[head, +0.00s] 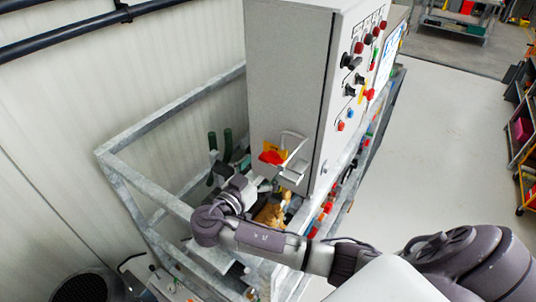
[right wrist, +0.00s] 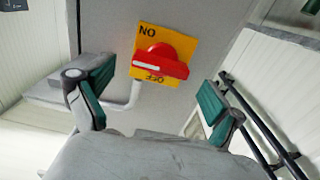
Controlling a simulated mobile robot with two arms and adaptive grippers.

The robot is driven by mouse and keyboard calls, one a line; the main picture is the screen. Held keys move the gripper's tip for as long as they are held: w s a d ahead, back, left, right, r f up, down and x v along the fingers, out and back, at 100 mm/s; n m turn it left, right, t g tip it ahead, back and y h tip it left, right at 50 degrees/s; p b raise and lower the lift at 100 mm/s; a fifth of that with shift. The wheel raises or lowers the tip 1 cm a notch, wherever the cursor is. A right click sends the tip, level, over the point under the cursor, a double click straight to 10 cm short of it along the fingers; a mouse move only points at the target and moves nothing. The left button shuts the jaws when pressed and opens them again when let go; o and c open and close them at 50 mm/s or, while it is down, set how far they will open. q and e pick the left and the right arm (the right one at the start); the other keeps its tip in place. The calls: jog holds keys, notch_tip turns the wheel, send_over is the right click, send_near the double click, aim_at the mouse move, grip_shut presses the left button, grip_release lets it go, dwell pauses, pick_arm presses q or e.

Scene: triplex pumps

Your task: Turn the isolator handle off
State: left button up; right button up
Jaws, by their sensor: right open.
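The isolator handle (head: 271,157) is a red rotary knob on a yellow plate (head: 256,146) on the side of the grey control cabinet (head: 287,75). In the right wrist view the handle (right wrist: 160,62) lies nearly level, with a white stripe along its bar. The plate's ON and OFF lettering appears upside down there, ON at upper left and OFF below the bar. My right gripper (head: 258,181) is near the handle in the head view. In the right wrist view its green-padded fingers (right wrist: 156,80) are spread, with the handle seen between and beyond them, apparently untouched. My left gripper is not in view.
A galvanised frame (head: 150,186) surrounds the pump equipment below the cabinet. A pale corrugated wall (head: 110,90) stands behind. Open floor (head: 450,130) lies to the right.

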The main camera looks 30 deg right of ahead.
aim_at(271, 160)
jog(key=shift+p+x, duration=0.3)
jog(key=shift+x, duration=0.55)
jog(key=shift+w+d, duration=0.1)
jog(key=shift+d, duration=0.05)
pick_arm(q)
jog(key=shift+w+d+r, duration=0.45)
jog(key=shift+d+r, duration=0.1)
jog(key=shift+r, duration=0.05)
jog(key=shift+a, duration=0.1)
